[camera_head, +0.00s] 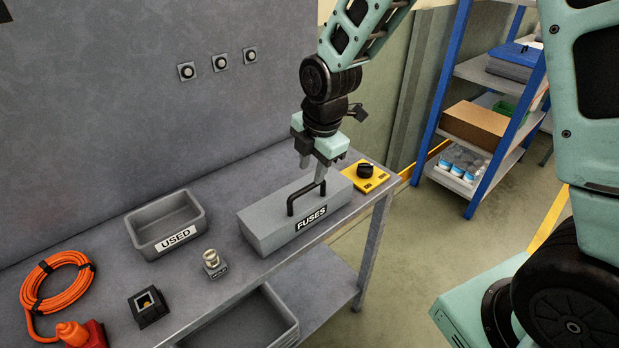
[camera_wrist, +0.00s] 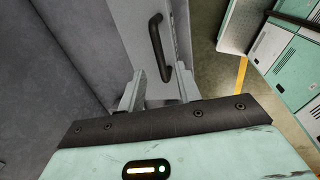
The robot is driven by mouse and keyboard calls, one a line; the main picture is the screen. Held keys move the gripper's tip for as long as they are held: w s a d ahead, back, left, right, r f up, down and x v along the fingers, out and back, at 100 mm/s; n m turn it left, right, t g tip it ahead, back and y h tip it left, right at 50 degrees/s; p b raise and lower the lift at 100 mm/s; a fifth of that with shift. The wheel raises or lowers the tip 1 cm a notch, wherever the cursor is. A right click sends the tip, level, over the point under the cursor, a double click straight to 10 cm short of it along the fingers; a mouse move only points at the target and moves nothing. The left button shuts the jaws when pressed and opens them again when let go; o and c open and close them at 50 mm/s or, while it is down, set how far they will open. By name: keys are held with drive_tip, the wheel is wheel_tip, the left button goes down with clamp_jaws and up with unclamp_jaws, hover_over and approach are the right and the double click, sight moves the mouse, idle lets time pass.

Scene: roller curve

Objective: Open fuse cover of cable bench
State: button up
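The grey fuse box labelled FUSES (camera_head: 268,226) sits on the bench (camera_head: 225,262) with its cover closed. A black bar handle (camera_head: 304,197) stands on top of the cover. My gripper (camera_head: 317,173) is above the right part of the cover, with its fingers pointing down near the handle. In the wrist view my gripper (camera_wrist: 156,92) has its two fingers spread apart. There the black handle (camera_wrist: 158,48) shows beyond the fingertips, and nothing is held between them. I cannot tell whether a finger touches the cover.
A yellow plate with a black knob (camera_head: 366,179) is right of the fuse box. A grey USED bin (camera_head: 190,236), a small fuse-like part (camera_head: 213,264), a black socket block (camera_head: 148,306) and an orange cable (camera_head: 36,290) lie to the left. A wall stands behind the bench.

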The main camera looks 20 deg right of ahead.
sight(308, 187)
drive_tip(key=shift+w+a+f+p, duration=0.1)
drive_tip(key=shift+w+f+p, duration=0.15)
drive_tip(key=shift+f, duration=1.05)
drive_tip(key=shift+w+a+f+p, duration=0.1)
drive_tip(key=shift+w+f, duration=0.15)
drive_tip(key=shift+f, duration=1)
clamp_jaws()
